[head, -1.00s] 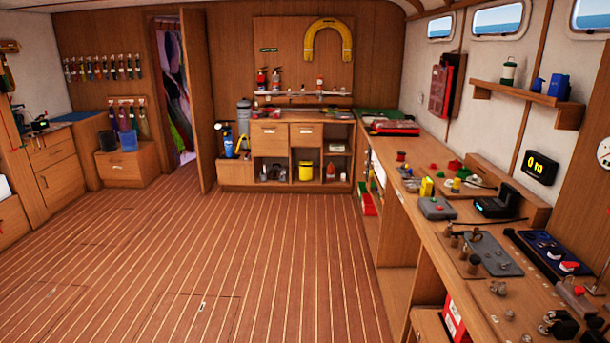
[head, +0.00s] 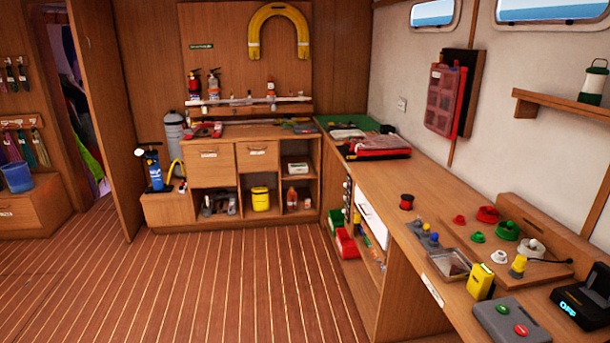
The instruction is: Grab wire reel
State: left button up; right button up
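A small dark reel-like spool with a reddish-brown middle (head: 406,202) stands upright on the long right-hand workbench (head: 385,235), near its left edge. It may be the wire reel, but it is too small to be sure. Neither of my grippers shows in the head view.
A wooden board (head: 462,243) right of the spool holds red, green and white round parts. A yellow device (head: 480,281), a grey box with buttons (head: 505,321) and a black unit (head: 582,303) stand nearer. The striped floor (head: 240,280) ahead is clear.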

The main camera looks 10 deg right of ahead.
aim_at(407, 201)
jog(key=i+z, duration=0.2)
jog(key=i, duration=0.3)
jog(key=i+j+z, duration=0.15)
jog(key=i, duration=0.35)
jog(key=i+j+z, duration=0.2)
jog(key=i, duration=0.25)
jog(key=i+j+z, duration=0.15)
jog(key=i+j, duration=0.15)
jog(key=i, duration=0.2)
